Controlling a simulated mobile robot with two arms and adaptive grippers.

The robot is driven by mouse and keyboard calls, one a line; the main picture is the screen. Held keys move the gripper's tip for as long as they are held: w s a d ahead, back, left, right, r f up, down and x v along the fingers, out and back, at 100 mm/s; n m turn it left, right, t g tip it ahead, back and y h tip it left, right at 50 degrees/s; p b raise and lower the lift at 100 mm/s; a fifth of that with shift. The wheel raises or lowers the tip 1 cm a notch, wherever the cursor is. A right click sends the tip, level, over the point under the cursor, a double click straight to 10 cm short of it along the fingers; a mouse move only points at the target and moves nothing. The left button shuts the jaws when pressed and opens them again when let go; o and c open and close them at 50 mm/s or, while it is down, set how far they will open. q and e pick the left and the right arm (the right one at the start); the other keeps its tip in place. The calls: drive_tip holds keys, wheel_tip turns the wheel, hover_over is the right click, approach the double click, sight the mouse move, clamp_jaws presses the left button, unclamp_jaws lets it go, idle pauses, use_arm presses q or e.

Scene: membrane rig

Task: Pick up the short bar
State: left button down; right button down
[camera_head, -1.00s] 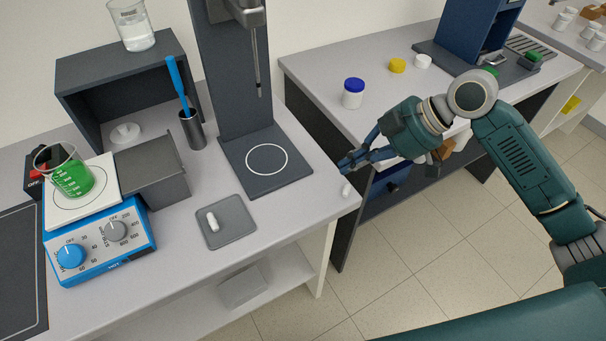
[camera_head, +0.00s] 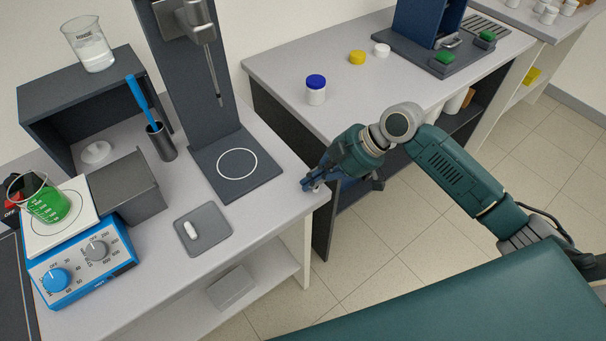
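A white stir bar (camera_head: 190,230) lies on the small grey tray (camera_head: 215,243) at the front of the left bench. A second, smaller white bar stood out at this bench's right corner a second ago. I cannot make it out clearly now, as my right gripper (camera_head: 308,186) covers that spot. The fingers reach down to the bench top there, pointing left. I cannot tell whether they are open or closed on the small bar. My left gripper is not in view.
Left of the gripper stands a dark stand with a white-ringed base (camera_head: 265,180) and a hanging probe (camera_head: 214,75). A hotplate (camera_head: 85,262) with a green-filled beaker (camera_head: 42,203) is at far left. A blue-lidded jar (camera_head: 316,92) stands on the back bench.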

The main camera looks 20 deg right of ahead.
drive_tip(key=shift+a, duration=0.15)
drive_tip(key=shift+s+d, duration=0.2)
drive_tip(key=shift+d, duration=0.3)
drive_tip(key=shift+s+d, duration=0.15)
drive_tip(key=shift+d, duration=0.3)
drive_tip(key=shift+w+a+p, duration=0.1)
drive_tip(key=shift+a+p, duration=0.05)
drive_tip(key=shift+p, duration=0.15)
